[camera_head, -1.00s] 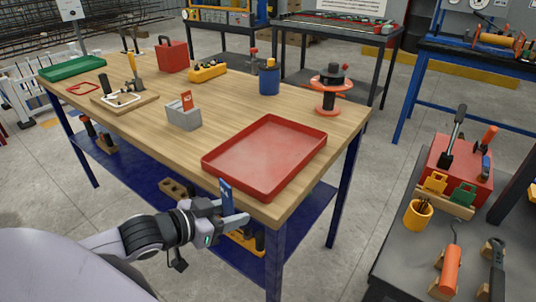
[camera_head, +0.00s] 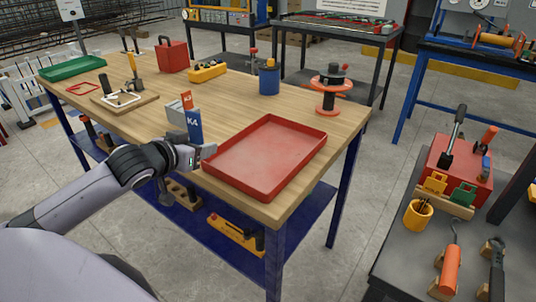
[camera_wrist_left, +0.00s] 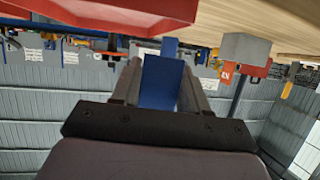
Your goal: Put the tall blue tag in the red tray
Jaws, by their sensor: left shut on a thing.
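The tall blue tag (camera_head: 194,127), marked K4, stands upright in my left gripper (camera_head: 200,153), which is shut on its lower part. The tag also shows in the left wrist view (camera_wrist_left: 161,82) between the two fingers (camera_wrist_left: 160,92). In the head view the gripper is at the front edge of the wooden table, just left of the red tray (camera_head: 268,187). The tray lies empty at the table's near right corner. It also shows in part in the left wrist view (camera_wrist_left: 120,12). My right gripper is not in view.
A grey block (camera_head: 174,117) with an orange tag (camera_head: 186,99) stands behind the held tag. A blue cup (camera_head: 269,80), a red spool (camera_head: 331,88) and a yellow holder (camera_head: 207,72) stand farther back. A blue lower shelf (camera_head: 290,220) runs under the wooden table (camera_head: 235,110).

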